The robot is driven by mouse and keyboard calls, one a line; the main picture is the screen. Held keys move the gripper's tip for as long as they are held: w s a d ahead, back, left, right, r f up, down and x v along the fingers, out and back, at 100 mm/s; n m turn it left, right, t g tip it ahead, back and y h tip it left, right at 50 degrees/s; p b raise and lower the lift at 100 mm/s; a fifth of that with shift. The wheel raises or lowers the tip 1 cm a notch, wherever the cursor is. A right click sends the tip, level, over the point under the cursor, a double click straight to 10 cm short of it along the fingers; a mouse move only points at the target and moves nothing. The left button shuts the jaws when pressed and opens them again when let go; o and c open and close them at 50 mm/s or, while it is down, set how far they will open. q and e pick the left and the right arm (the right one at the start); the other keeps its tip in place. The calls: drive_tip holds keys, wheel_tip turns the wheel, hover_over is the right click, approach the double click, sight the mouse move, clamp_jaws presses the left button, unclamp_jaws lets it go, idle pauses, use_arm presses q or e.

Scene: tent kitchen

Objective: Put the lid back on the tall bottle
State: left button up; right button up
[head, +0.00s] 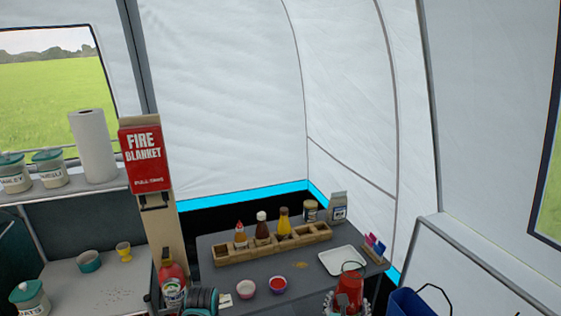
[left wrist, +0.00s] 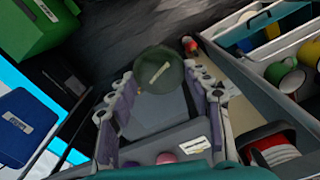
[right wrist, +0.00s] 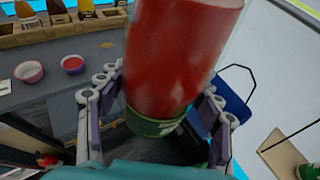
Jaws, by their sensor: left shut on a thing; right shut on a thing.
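The tall bottle (head: 349,288) is clear with red contents, at the bottom of the head view in front of the table. My right gripper (right wrist: 155,112) is shut on it; it fills the middle of the right wrist view (right wrist: 178,60), with a green band at its lower end. Its top shows no lid in the head view. My left gripper (left wrist: 158,88) is shut on a dark green round lid (left wrist: 158,72) with a small pale label. The lid is apart from the bottle, which I do not see in the left wrist view. The lid is not visible in the head view.
The table holds a wooden rack (head: 262,249) with sauce bottles, a white tray (head: 343,261), a pink bowl (head: 246,287) and a bowl of red sauce (head: 278,285). A blue bin (head: 415,302) stands at right. A red extinguisher (head: 172,272) stands by the left counter.

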idle(0.4)
drive_tip(key=s+a+r+n+y, duration=0.2)
drive_tip(key=s+a+n+y, duration=0.2)
drive_tip(key=a, duration=0.6)
drive_tip(key=shift+s+r+n+t+y, duration=0.3)
drive_tip(key=shift+t+y, duration=0.1)
drive_tip(key=shift+y, duration=0.3)
drive_tip(key=shift+f, duration=0.1)
use_arm(q)
drive_tip(key=w+d+r+m, duration=0.2)
drive_tip(key=w+d+r, duration=0.4)
drive_tip(key=r, duration=0.4)
drive_tip(key=w+d+r+m, duration=0.2)
drive_tip(key=w+d+r, duration=0.4)
drive_tip(key=r, duration=0.4)
drive_tip(key=s+d+r+m, duration=0.1)
drive_tip(key=s+d+r, duration=0.3)
drive_tip(key=d+r, duration=0.3)
drive_tip(key=s+d+r+m, duration=0.1)
drive_tip(key=s+d+r, duration=0.4)
drive_tip(key=r, duration=0.8)
drive_tip(key=shift+d+r+m, duration=0.3)
drive_tip(key=shift+d, duration=0.7)
